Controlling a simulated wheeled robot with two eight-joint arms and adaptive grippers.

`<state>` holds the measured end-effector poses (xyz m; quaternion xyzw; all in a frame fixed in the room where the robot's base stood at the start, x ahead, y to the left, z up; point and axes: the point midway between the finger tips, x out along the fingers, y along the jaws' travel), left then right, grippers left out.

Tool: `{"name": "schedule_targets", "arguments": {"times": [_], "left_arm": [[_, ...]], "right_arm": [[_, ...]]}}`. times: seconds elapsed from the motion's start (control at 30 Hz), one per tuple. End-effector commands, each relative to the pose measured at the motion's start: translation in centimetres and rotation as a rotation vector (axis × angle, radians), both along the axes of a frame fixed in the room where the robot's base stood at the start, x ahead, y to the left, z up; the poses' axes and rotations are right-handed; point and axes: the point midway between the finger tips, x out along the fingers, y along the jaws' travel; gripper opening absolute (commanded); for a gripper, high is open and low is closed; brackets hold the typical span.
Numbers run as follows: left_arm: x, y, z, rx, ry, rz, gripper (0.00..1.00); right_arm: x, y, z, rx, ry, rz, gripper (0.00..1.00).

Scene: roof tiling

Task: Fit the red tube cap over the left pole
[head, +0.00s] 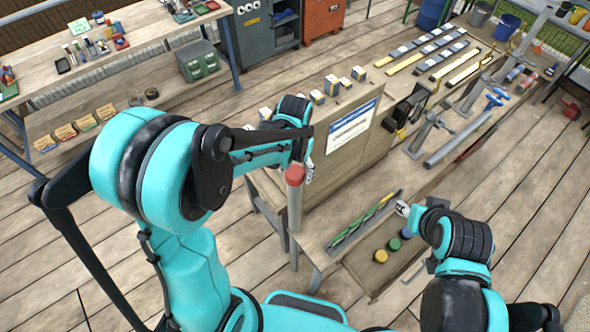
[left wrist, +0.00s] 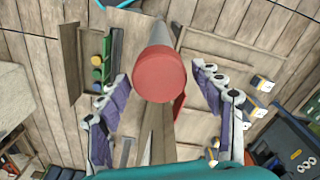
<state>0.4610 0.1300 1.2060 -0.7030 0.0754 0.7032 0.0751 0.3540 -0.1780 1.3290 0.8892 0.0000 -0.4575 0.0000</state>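The red tube cap (head: 295,174) sits on the upper end of an upright grey pole (head: 295,212) at the bench's near left corner. In the left wrist view the red cap (left wrist: 160,76) fills the middle, with the grey pole (left wrist: 162,34) running away behind it. My left gripper (left wrist: 158,82) is open, one finger on each side of the cap with gaps between. In the head view my left gripper (head: 305,168) is just above and behind the cap, partly hidden by my arm. My right gripper (head: 403,209) is over the bench at right; its fingers are too small to judge.
A tray with yellow (head: 380,256), green (head: 394,244) and blue caps lies near my right gripper. A wooden box with a white sign (head: 352,127) stands behind the pole. Clamps and a grey pipe (head: 458,139) lie farther right.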

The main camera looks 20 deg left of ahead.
Motion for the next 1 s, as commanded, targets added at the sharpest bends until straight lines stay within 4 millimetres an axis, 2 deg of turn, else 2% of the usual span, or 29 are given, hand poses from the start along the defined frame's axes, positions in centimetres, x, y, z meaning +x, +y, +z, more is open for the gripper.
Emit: {"name": "schedule_targets", "arguments": {"times": [0.3, 0.43, 0.8, 1.0], "left_arm": [[0.0, 0.0, 0.1, 0.000, 0.000, 0.000, 0.75], [0.0, 0.0, 1.1, 0.000, 0.000, 0.000, 0.75], [0.0, 0.0, 8.8, 0.000, 0.000, 0.000, 0.75], [0.0, 0.0, 11.4, 0.000, 0.000, 0.000, 0.75]], "right_arm": [[0.0, 0.0, 0.0, 0.000, 0.000, 0.000, 0.40], [0.0, 0.0, 0.0, 0.000, 0.000, 0.000, 0.40], [0.0, 0.0, 0.0, 0.000, 0.000, 0.000, 0.40], [0.0, 0.0, 0.0, 0.000, 0.000, 0.000, 0.40]]}}
